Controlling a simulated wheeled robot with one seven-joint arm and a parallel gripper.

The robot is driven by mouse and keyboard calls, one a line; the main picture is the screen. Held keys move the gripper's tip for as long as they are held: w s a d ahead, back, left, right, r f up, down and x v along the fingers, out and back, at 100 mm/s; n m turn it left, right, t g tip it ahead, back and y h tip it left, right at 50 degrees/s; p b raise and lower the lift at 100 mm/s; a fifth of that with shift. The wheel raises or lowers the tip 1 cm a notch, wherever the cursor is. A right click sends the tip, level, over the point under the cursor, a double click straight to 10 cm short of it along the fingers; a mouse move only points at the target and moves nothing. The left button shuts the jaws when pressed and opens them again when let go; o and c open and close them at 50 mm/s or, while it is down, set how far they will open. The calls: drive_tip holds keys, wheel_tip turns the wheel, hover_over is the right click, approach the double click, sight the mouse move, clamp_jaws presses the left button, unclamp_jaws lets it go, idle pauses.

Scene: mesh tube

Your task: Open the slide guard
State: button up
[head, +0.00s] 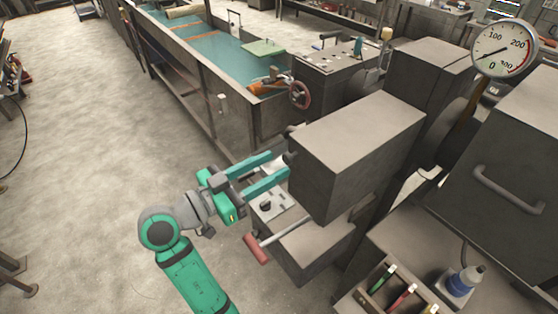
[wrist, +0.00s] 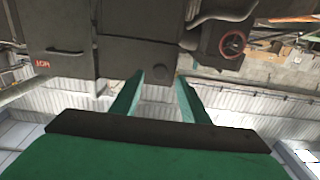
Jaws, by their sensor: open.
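A large grey box-shaped cover (head: 360,145), which looks like the slide guard, sits on the machine right of my gripper. My gripper (head: 279,164) is open, with its two green fingers pointing at the cover's left side. The knob's link to the cover is hard to make out.
A lever with a red grip (head: 257,249) sticks out below my gripper. A dial gauge (head: 502,48) stands at the upper right. A tool tray (head: 347,304) and a bottle (head: 459,286) are at lower right. Open floor (head: 90,180) lies left.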

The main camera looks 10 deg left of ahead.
sight(285, 158)
drive_tip(key=shift+x, duration=1.5)
clamp_jaws()
drive_tip(key=shift+r, duration=0.1)
